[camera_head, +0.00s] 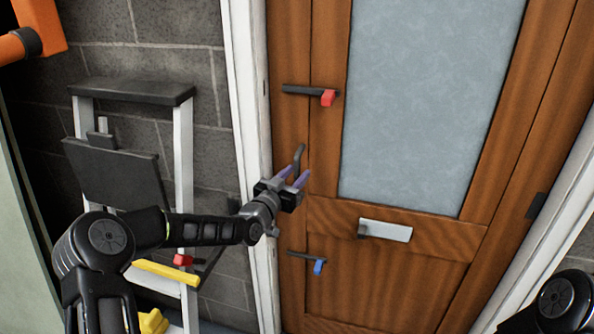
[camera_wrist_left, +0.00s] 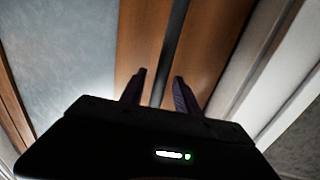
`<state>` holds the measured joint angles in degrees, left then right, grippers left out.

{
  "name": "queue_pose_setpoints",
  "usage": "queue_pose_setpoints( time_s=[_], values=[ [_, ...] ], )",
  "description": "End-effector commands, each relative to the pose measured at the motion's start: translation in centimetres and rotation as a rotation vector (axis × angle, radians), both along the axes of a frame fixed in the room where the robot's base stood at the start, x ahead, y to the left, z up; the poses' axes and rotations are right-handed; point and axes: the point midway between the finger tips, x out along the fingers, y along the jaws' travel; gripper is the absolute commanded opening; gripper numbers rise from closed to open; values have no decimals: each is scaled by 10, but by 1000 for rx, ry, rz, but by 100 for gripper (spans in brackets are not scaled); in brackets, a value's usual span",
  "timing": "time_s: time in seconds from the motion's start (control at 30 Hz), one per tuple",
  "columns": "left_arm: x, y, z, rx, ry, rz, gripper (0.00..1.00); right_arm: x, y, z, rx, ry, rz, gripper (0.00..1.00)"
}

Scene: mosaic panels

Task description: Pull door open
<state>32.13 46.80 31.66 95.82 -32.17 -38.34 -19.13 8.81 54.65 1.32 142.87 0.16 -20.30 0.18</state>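The brown wooden door (camera_head: 400,275) has a large frosted glass pane (camera_head: 430,90) and looks closed in its frame. A dark grey handle (camera_head: 299,154) shows at the door's left edge, just beyond my left gripper (camera_head: 295,176). That gripper has purple fingers, set apart. In the left wrist view, the fingers (camera_wrist_left: 159,85) are also apart, with a dark upright strip (camera_wrist_left: 170,50) between them. I cannot tell whether this strip is the handle or a gap, and no contact is clear. My right gripper is out of view.
A black bar with a red end (camera_head: 327,97) sits above the handle, and one with a blue end (camera_head: 319,267) below. A metal letter plate (camera_head: 390,231) is on the door. A stepladder (camera_head: 183,150) stands left against the grey block wall (camera_head: 150,20).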

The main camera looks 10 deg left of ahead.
Motion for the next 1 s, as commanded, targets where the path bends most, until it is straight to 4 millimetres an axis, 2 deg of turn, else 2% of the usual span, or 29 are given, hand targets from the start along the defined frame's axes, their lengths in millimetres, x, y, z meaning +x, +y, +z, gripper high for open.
queue_pose_setpoints(
  time_s=[0.1, 0.37, 0.83, 1.0],
  values=[
    [8, -2, 1, 0, -1, 0, 38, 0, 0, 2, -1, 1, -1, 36],
    [9, -3, -1, 0, 1, 0, 38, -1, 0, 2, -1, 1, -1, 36],
    [9, -2, 0, 0, 1, 0, 1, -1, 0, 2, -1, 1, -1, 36],
    [9, -2, 0, 0, 1, 0, 0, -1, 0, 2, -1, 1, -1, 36]
  ],
)
